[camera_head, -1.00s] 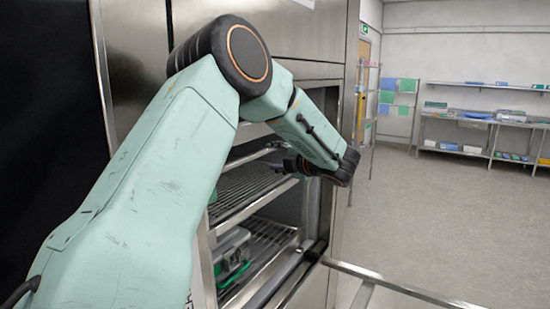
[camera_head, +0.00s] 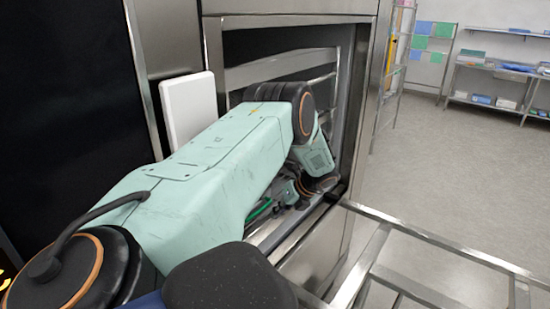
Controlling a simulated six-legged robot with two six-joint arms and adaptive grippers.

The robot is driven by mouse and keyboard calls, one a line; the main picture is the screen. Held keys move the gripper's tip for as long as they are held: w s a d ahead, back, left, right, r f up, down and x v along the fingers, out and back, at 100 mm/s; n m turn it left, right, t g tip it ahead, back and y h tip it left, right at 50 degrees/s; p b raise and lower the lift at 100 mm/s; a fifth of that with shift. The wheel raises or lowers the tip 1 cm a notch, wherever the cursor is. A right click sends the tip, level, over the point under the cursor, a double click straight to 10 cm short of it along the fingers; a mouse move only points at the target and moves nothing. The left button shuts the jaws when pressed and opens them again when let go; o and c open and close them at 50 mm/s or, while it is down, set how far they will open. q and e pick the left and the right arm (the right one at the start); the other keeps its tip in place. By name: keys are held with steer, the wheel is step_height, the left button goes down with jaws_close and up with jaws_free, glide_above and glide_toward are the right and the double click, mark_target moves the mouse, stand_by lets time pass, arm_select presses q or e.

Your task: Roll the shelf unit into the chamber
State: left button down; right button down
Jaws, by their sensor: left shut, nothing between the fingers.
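The metal shelf unit (camera_head: 262,70) shows through the chamber's opening; its upper rails are in view behind my arm. My arm hides most of its shelves and load. A small green edge (camera_head: 259,209) shows low beside the arm. The steel chamber (camera_head: 360,100) has a square opening with a bright frame. My left arm reaches in from the lower left, its wrist bent down at the opening. My left gripper (camera_head: 291,190) is shut and empty, low at the front of the shelf unit, partly hidden; I cannot tell if it touches it. My right gripper is out of view.
An empty steel rail frame (camera_head: 440,240) extends out from the opening at lower right. A white panel (camera_head: 188,108) stands left of the opening. A wire rack (camera_head: 398,60) and a work table (camera_head: 490,80) stand farther back. The grey floor at right is clear.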

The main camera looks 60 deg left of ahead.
arm_select(q)
steer(key=w+d+f+n+t+h, duration=0.1)
steer(key=w+d+n+t+h, duration=0.1)
steer(key=w+n, duration=0.35)
steer(key=b, duration=0.8)
glide_above(270, 232)
steer(key=d, duration=0.2)
step_height(270, 232, down, 9)
steer(key=shift+w+d+f+n, duration=0.15)
steer(key=shift+w+n, duration=0.1)
steer(key=shift+n, duration=0.2)
